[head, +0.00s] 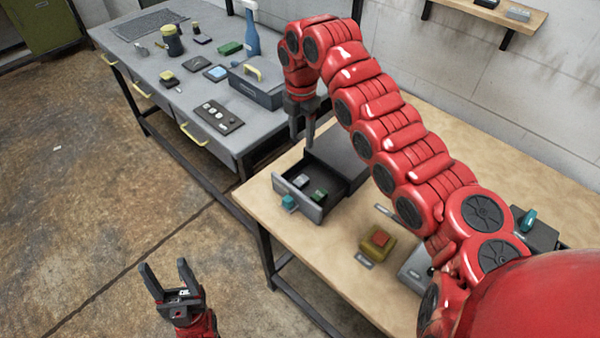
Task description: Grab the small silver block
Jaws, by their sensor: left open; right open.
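A small silver block (301,181) lies in the open drawer (312,211) of a dark grey box (338,147) on the wooden table. A small green block (319,195) lies beside it in the drawer. My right gripper (302,140) is open and empty, pointing down above the back of the drawer near the box. It is apart from the silver block. My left gripper (167,268) is open and empty, low at the left over the floor, clear of both tables.
A teal handle (289,202) is on the drawer front. A yellow block with a red top (377,242) stands on the wooden table (330,265). A grey workbench (205,85) with a toolbox (257,82) and several items is behind. My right arm hides part of the table.

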